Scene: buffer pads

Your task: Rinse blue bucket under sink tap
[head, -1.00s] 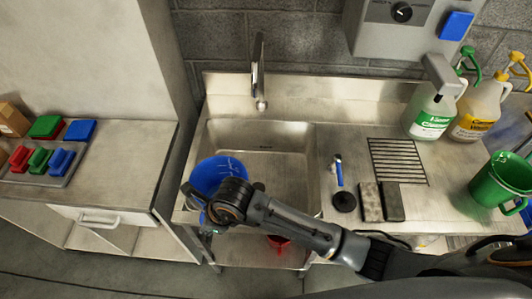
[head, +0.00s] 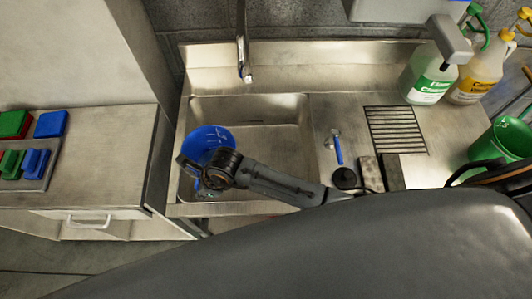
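The blue bucket (head: 214,137) is over the left front part of the sink basin (head: 262,106), its open top showing. My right gripper (head: 196,170), on the arm coming in from the right, is at the bucket's near-left rim and appears shut on it; the fingertips are partly hidden. The tap (head: 243,50) stands at the back of the sink, behind and right of the bucket. No water shows from its spout. My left gripper is not in view.
Right of the basin are a blue-handled brush (head: 337,148), dark sponge blocks (head: 391,173) and a drain grate (head: 395,130). Cleaner jugs (head: 431,78) and a green bucket (head: 503,142) stand farther right. A counter (head: 110,150) with coloured pads is at left.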

